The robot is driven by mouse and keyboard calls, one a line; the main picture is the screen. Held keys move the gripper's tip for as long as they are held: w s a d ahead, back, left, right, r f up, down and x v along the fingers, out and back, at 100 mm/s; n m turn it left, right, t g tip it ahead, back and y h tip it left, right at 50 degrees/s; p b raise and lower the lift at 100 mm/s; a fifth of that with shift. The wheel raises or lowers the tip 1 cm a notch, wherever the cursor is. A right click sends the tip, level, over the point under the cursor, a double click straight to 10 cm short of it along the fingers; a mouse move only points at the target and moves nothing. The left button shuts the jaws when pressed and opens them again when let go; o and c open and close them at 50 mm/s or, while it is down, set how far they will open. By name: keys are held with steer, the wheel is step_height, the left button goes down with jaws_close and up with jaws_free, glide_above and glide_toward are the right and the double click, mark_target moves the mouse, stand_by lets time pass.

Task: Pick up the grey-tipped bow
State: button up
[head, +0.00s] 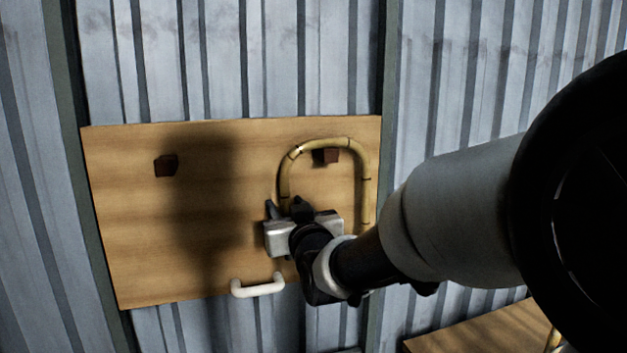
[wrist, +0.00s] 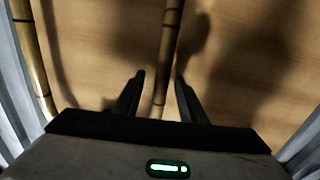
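A tan rattan bow (head: 335,143), bent like an upside-down U, hangs over the right dark peg (head: 326,156) on a wooden board. My gripper (head: 285,207) is at the lower end of its left leg. In the wrist view, one leg of the bow (wrist: 165,62) runs between the two fingers of my gripper (wrist: 159,82). The fingers are open, with a gap visible on each side of the leg. The bow's other leg (wrist: 35,60) shows at the left edge. I cannot make out a grey tip on either leg.
The wooden board (head: 125,225) is on a corrugated metal wall (head: 470,90). Its left dark peg (head: 166,165) is empty. A white handle (head: 258,287) sits at the board's lower edge. A wooden surface (head: 465,333) with another rattan piece (head: 553,340) shows at bottom right.

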steer(key=shift+s+d+r, duration=0.1)
steer(key=shift+s, duration=0.1)
steer(key=shift+c, duration=0.9)
jaws_close()
